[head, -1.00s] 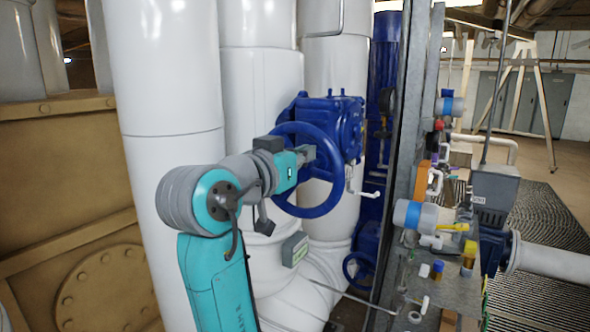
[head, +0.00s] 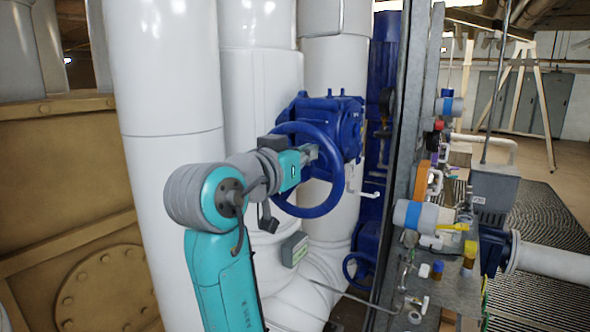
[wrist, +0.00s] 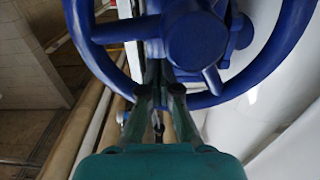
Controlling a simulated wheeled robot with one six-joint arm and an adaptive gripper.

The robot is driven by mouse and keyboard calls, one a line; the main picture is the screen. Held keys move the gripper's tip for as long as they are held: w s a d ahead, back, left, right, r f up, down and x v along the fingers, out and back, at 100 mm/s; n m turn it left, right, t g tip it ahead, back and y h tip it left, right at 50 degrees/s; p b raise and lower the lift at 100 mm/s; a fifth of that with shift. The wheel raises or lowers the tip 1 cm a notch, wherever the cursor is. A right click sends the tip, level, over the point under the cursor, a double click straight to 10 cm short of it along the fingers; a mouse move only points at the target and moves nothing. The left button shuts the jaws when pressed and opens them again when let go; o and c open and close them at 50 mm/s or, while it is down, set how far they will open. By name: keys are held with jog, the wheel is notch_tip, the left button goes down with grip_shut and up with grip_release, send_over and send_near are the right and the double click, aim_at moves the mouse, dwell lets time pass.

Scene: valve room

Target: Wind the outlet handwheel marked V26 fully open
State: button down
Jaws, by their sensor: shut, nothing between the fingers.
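A large blue handwheel (head: 336,186) stands upright on a blue gearbox (head: 345,122) in front of white pipes. No V26 marking is readable on it. My gripper (head: 312,152) is at the wheel, in front of its upper middle in the head view, and hides part of the hub and spokes. In the wrist view the wheel's rim (wrist: 287,52), hub and spokes fill the top.
A small grey-green tag (head: 294,249) hangs on the pipe below the wheel. A smaller blue handwheel (head: 358,270) sits lower right. A panel with valves and a blue-white cylinder (head: 415,216) stands at the right. A tan tank (head: 65,190) is at the left.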

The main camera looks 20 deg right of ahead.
aim_at(290, 147)
dwell(0.6)
jog(key=shift+w+a+r, duration=0.3)
jog(key=shift+w+a, duration=0.2)
jog(key=shift+w, duration=0.2)
jog(key=shift+w+a, duration=0.4)
jog(key=shift+w, duration=0.1)
jog(key=shift+w+a, duration=0.1)
jog(key=shift+w, duration=0.1)
jog(key=shift+a, duration=0.1)
jog(key=shift+w+a+f, duration=0.3)
jog(key=shift+w+a, duration=0.15)
jog(key=shift+w, duration=0.2)
